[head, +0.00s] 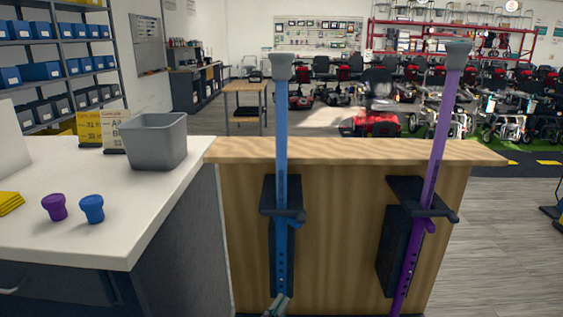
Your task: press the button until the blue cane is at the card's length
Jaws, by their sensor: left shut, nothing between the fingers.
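The blue cane (281,130) stands upright against the wooden panel, with a grey handle on top. A dark bracket (282,197) holds it, and a row of holes shows on its lower shaft. My left gripper (279,304) is at the bottom edge of the head view, shut and empty, by the cane's lower end; whether it touches the cane or a button is unclear. A yellow card (88,128) and a white card (114,130) stand at the back of the white counter; their print is too small to read surely. My right gripper is out of view.
A purple cane (442,130) leans slightly in a second bracket (398,245) to the right. The white counter (130,205) holds a grey bin (156,140), a purple tip (54,207), a blue tip (92,209) and a yellow pad (9,203). Scooters stand far behind.

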